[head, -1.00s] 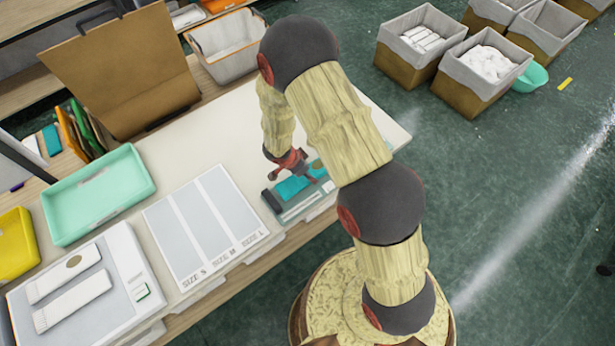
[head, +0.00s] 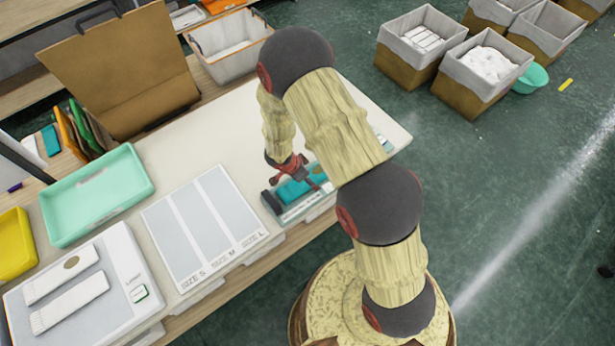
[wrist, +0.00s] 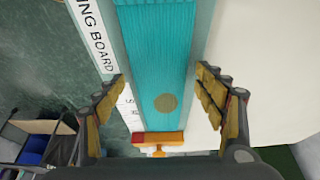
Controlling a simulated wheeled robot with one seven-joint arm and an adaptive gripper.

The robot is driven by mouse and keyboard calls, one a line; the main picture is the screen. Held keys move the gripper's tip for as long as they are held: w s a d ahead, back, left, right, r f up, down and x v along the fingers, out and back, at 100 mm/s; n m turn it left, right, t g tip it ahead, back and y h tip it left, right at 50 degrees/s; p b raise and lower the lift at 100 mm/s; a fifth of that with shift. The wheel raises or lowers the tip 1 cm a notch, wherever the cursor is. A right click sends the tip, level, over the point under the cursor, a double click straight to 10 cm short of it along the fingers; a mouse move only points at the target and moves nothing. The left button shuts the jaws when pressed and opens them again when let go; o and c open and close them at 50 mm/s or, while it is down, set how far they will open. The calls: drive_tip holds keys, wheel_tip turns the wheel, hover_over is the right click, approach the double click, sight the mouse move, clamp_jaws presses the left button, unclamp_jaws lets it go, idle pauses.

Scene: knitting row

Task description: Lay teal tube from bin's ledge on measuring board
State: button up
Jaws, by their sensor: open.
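The teal tube (wrist: 158,60) lies flat along the measuring board (wrist: 204,40), with a round olive mark near its near end. It also shows in the head view (head: 292,190), partly covered by my gripper. The board's printed white strip runs along the tube's left side in the wrist view. My gripper (wrist: 163,84) is open above the tube, with one finger on each side and clear gaps to it. In the head view my gripper (head: 296,172) is over the board's middle. The tube's far end is outside the wrist view. My arm hides part of the board in the head view.
A size sheet with three columns (head: 205,222) lies left of the board. Farther left are a mint tray (head: 98,195), a white panel with two pale tubes, and a yellow tray (head: 15,243). A grey-lined bin (head: 228,48) stands behind. The tabletop behind the board is clear.

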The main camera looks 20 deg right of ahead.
drive_tip(key=w+a+r+n+t+y+p, duration=0.15)
drive_tip(key=a+r, duration=0.25)
drive_tip(key=r, duration=0.9)
drive_tip(key=w+a+r+n+t+y+p, duration=0.1)
drive_tip(key=w+a+r+n+t+y, duration=0.25)
drive_tip(key=r, duration=1.05)
drive_tip(key=w+a+r+n+t+y+p, duration=0.15)
drive_tip(key=a+r, duration=0.35)
drive_tip(key=r, duration=0.8)
drive_tip(key=s+d+r+n+y, duration=0.2)
drive_tip(key=s+r+n, duration=0.4)
drive_tip(key=s+r, duration=0.6)
drive_tip(key=s+d+n+g+h, duration=0.1)
drive_tip(key=s+d+h, duration=0.1)
drive_tip(key=s+d, duration=0.3)
drive_tip(key=s+d+f+n+g+h, duration=0.1)
drive_tip(key=s+d, duration=0.4)
drive_tip(key=s, duration=0.6)
drive_tip(key=shift+s+d+h, duration=0.3)
drive_tip(key=shift+h, duration=0.35)
